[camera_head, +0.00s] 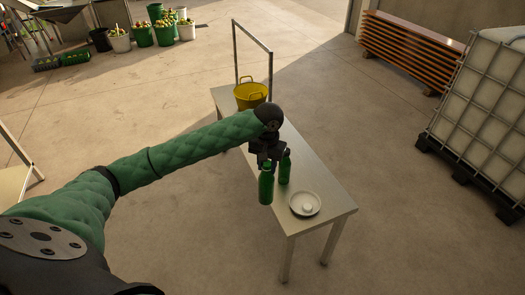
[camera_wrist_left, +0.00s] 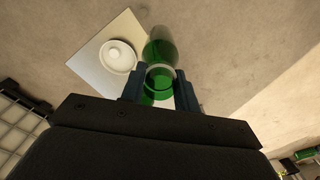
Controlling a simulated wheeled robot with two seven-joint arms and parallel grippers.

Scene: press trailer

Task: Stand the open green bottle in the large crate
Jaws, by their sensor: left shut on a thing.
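Two green bottles show by the gripper in the head view. The left bottle (camera_head: 265,186) is upright below the gripper at the table's left edge; the right bottle (camera_head: 285,168) is upright just beside it. My left gripper (camera_head: 267,160) is shut on a green bottle, seemingly the left one. In the left wrist view, green glass (camera_wrist_left: 160,47) shows at and beyond the fingers (camera_wrist_left: 160,90). I cannot tell which bottle is open, or whether the held one touches the table. I cannot make out the large crate for certain. My right gripper is not in view.
A narrow table (camera_head: 325,190) carries a white dish (camera_head: 305,205) with a round white thing and a yellow tub (camera_head: 250,96). A metal frame stands behind. A caged white tank (camera_head: 485,95) stands at right. Floor around the table is clear.

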